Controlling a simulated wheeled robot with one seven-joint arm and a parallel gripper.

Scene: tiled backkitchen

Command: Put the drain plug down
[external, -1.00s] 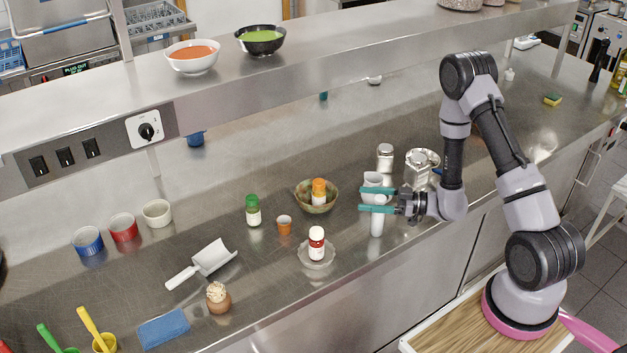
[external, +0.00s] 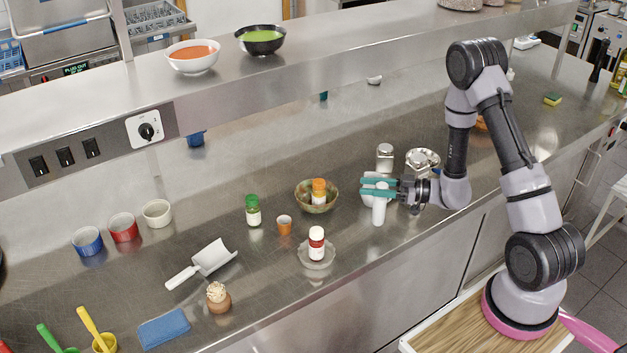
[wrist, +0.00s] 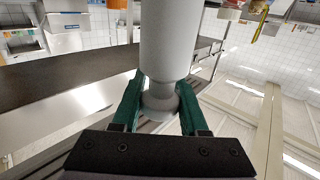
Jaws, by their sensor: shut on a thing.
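The drain plug (external: 379,213) is a pale, upright cylinder at the counter's front right in the external view. My gripper (external: 366,187), with teal fingers pointing left, is shut on its upper part. In the wrist view the plug (wrist: 170,35) is a thick grey cylinder that narrows to a neck and a flared end between the fingers (wrist: 160,88). Its lower end looks slightly above the steel counter (external: 300,285), but I cannot be sure of the gap.
A whitish cup (external: 368,201) stands close behind the plug, partly hidden. Metal-topped jars (external: 385,157) stand behind. Counter between dish and plug is clear.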

